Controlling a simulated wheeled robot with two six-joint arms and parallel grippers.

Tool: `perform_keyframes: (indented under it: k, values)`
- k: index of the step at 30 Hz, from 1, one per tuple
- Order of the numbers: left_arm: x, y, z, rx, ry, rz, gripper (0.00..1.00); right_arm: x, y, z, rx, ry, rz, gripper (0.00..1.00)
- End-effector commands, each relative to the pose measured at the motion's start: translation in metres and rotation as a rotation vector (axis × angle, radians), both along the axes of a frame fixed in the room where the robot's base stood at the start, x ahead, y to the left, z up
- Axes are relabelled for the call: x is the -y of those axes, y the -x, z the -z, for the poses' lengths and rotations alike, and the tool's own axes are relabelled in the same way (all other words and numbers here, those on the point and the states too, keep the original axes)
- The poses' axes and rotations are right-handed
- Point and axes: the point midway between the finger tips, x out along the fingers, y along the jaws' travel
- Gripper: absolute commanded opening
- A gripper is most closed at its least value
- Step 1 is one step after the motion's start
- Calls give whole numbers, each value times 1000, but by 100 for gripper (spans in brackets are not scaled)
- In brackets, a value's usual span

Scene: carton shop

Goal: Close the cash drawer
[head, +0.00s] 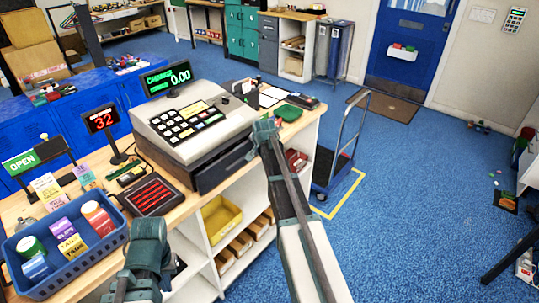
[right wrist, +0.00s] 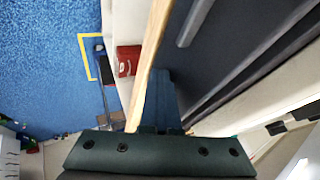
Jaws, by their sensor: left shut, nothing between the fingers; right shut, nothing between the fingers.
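The cash register (head: 195,122) is beige with a dark base and stands on the wooden counter. Its dark cash drawer (head: 222,170) faces the counter's front edge. In the right wrist view the drawer front (right wrist: 225,50) fills the upper right, with a grey handle bar on it. I see no wide gap between drawer and register, but cannot tell if it is fully shut. My right gripper (head: 264,130) is shut and empty beside the drawer's right end; its blue fingers (right wrist: 163,95) point along the drawer front. My left gripper (head: 149,232) is shut and empty, low at the counter's front edge.
A small display reading 32 (head: 103,120) stands behind. Below the counter are a yellow bin (head: 220,217) and shelves.

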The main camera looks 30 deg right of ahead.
Motion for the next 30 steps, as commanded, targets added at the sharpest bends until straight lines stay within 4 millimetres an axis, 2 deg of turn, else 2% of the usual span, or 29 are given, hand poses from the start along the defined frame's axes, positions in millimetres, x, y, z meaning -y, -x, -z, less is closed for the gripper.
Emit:
perform_keyframes:
  k: [1,3,9,24,30]
  values:
    - [0,0,0,0,0,0,0,-2,-9,0,2,1,-1,0]
    - [0,0,0,0,0,0,0,-5,-15,0,2,0,0,0]
    - [0,0,0,0,0,0,0,-10,-24,0,3,0,-1,0]
    - [0,0,0,0,0,0,0,-11,-28,-1,8,-1,-3,0]
    - [0,0,0,0,0,0,0,-10,-21,-1,7,-2,-3,0]
